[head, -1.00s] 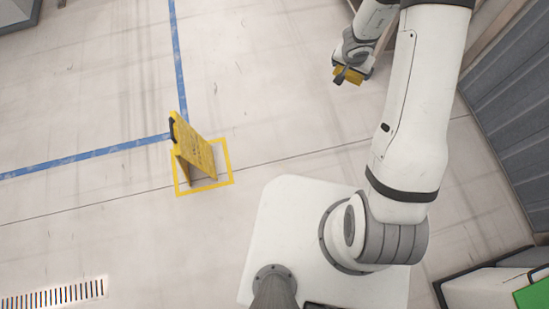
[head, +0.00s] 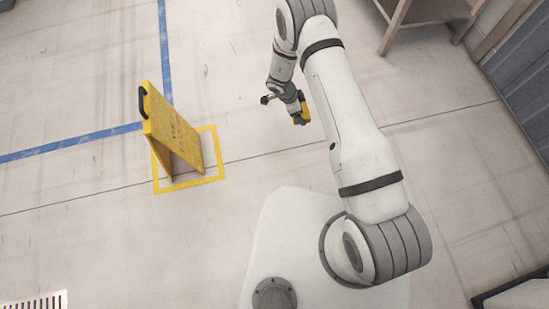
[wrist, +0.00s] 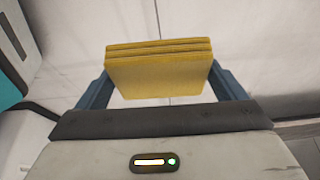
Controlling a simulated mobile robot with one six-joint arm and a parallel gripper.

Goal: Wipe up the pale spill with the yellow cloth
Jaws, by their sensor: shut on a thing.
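The yellow cloth (wrist: 158,75) is a folded, layered block held between the two fingers of my gripper (wrist: 160,85) in the wrist view. In the head view my gripper (head: 301,108) is shut on the cloth (head: 304,112), held out over the pale floor, right of the yellow sign. Its height above the floor is hard to judge. I cannot make out the pale spill in any view; the floor is pale too.
A yellow wet-floor sign (head: 172,132) stands inside a yellow taped square (head: 219,165) on the left. Blue tape lines (head: 70,145) cross the floor. A wooden stand (head: 430,12) is at the top right, near a grey wall panel (head: 530,90). A floor grate (head: 35,302) lies bottom left.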

